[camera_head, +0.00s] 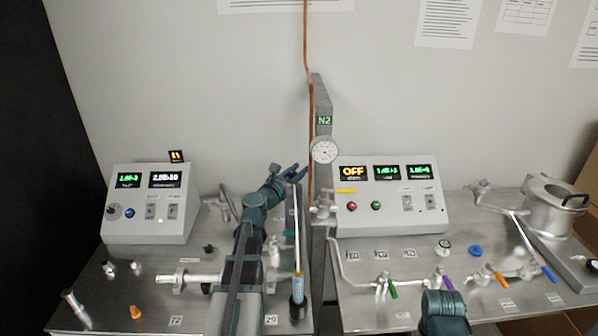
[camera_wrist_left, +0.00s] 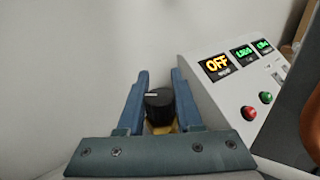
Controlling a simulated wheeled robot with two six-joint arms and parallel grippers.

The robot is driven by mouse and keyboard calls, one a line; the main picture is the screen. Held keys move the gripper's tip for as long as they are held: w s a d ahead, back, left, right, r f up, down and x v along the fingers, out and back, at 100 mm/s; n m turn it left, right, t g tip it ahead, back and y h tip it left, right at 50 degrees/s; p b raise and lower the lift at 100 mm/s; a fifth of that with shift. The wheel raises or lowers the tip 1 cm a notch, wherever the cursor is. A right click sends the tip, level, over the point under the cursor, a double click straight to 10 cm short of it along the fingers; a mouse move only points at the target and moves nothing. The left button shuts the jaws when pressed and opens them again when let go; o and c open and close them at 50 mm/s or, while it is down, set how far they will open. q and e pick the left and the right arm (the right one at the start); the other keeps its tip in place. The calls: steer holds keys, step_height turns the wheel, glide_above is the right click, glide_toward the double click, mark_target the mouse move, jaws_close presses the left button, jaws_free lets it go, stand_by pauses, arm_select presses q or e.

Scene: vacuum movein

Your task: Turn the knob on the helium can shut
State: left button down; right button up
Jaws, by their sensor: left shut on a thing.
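A round black knob (camera_wrist_left: 158,104) with a white mark on its top sits between the fingers of my left gripper (camera_wrist_left: 159,78) in the left wrist view. A bit of yellow shows just below the knob; the rest of what it sits on is hidden. In the head view, my left gripper (camera_head: 294,172) is beside the wall post, left of the right-hand control box. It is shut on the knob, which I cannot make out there. The body of the helium can is not clear in either view. My right gripper's fingers are not in view.
The right control box (camera_head: 390,218) reads OFF; it also shows in the left wrist view (camera_wrist_left: 235,85). A round gauge (camera_head: 324,151) hangs on the post. A left control box (camera_head: 150,205) stands on the left bench. A slim wand (camera_head: 297,235) stands right of my left arm.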

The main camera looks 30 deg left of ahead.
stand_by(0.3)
arm_select(q)
steer(key=c, duration=0.6)
jaws_free()
steer(key=s, duration=1.3)
steer(key=shift+s+a, duration=0.2)
steer(key=shift+s, duration=0.2)
